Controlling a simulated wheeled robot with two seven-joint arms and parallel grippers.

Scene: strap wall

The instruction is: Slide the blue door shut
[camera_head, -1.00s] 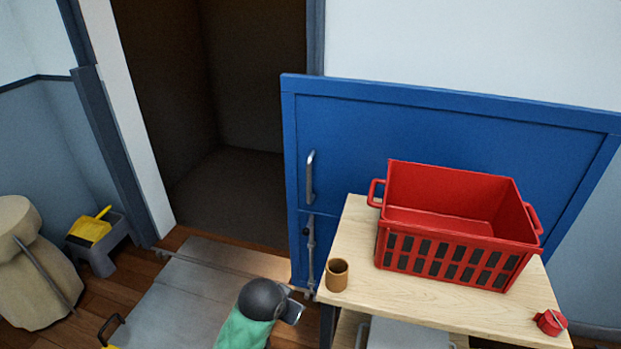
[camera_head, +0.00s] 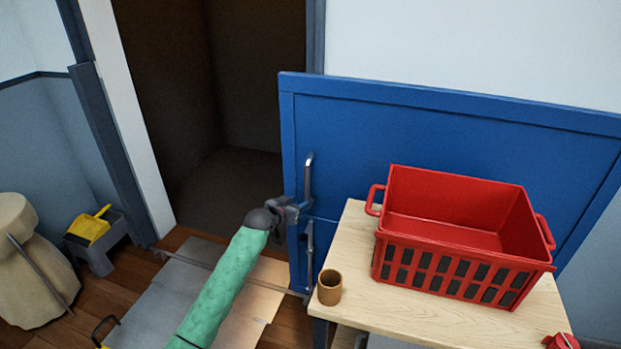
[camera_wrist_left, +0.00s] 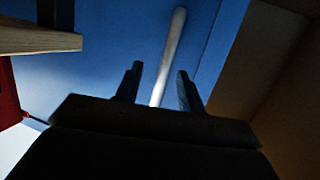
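The blue door (camera_head: 430,135) stands to the right of the dark open doorway (camera_head: 235,90), leaving it uncovered. A grey vertical bar handle (camera_head: 308,178) is on its left part, with a second grey bar fitting (camera_head: 309,250) below. My left gripper (camera_head: 300,208) is by the lower end of the handle. In the left wrist view its two fingers (camera_wrist_left: 158,85) are apart, and the pale handle (camera_wrist_left: 169,55) runs up between them in the picture; I cannot tell whether they touch it. My right gripper is out of view.
A wooden table (camera_head: 440,315) stands before the door, holding a red crate (camera_head: 455,265), a brown cup (camera_head: 329,288) and a red item (camera_head: 560,341). A floor rail (camera_head: 230,270) crosses below the doorway. A grey stool with a yellow dustpan (camera_head: 90,228) and a beige sack (camera_head: 30,260) are left.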

